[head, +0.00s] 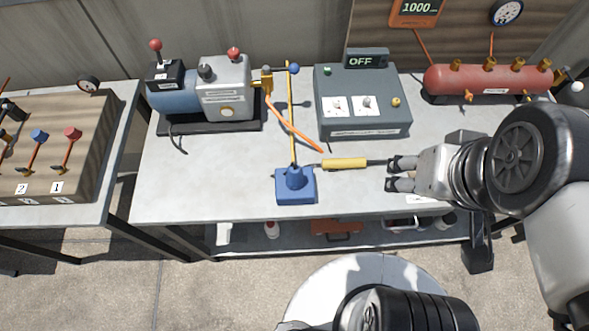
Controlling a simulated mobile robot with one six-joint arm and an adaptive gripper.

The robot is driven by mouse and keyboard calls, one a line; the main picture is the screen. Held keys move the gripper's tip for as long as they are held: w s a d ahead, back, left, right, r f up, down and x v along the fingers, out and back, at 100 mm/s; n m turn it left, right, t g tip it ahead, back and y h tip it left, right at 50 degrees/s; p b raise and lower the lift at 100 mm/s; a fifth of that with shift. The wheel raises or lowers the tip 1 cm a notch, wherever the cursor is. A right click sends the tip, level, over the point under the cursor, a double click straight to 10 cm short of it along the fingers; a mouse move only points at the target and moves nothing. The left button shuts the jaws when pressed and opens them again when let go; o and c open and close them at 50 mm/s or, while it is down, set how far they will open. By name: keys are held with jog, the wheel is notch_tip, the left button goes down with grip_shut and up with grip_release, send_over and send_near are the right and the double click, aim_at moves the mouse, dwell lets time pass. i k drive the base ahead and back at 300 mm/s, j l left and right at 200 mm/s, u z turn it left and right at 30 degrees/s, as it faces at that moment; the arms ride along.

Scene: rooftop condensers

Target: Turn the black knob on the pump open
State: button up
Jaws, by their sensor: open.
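The pump (226,98) stands at the back left of the grey bench, with a blue motor (175,98) and a light grey body. A black knob (205,71) sits on top of the body's left part. A red knob (233,53) is on its right, and a red ball-topped lever (155,45) rises from the black box at the left. My gripper (389,173) is open, far to the right and nearer the front, pointing left. It is clear of the pump. The knob's marking is too small to read.
A yellow-handled tool (344,163) reaches toward my fingertips; contact is unclear. A blue stand (295,186) with a thin yellow rod and an orange hose (295,127) lie between gripper and pump. A grey control box (362,102) reads OFF. A red manifold (487,79) stands right.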

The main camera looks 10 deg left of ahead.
aim_at(204, 71)
jog(key=u, duration=1.4)
